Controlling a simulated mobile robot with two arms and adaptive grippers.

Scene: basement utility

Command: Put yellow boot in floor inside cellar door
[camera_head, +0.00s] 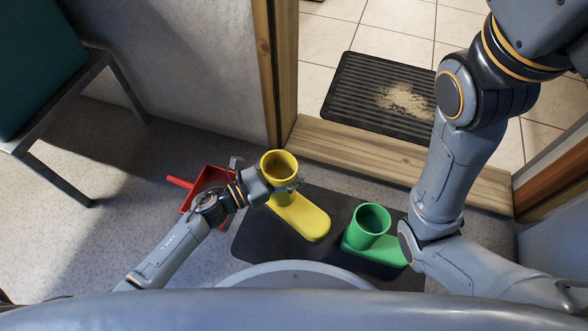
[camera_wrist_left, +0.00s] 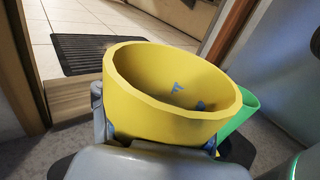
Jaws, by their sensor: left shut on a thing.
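The yellow boot (camera_head: 303,218) is over the dark mat on the near side of the doorway, its toe pointing right and toward me. My left gripper (camera_head: 283,187) is shut on the boot's shaft near the rim. The boot's open top (camera_wrist_left: 172,92) fills the middle of the left wrist view. I cannot tell whether its sole touches the mat. The cellar doorway has a wooden threshold (camera_head: 365,155), with tiled floor (camera_head: 395,20) beyond. My right arm crosses the right side of the head view; its gripper is not in view.
A green boot (camera_head: 372,226) stands on the dark mat (camera_head: 262,243), right of the yellow one; it also shows in the wrist view (camera_wrist_left: 238,116). A ribbed doormat (camera_head: 365,88) lies past the threshold. A red dustpan (camera_head: 207,180) and a chair (camera_head: 62,75) are left.

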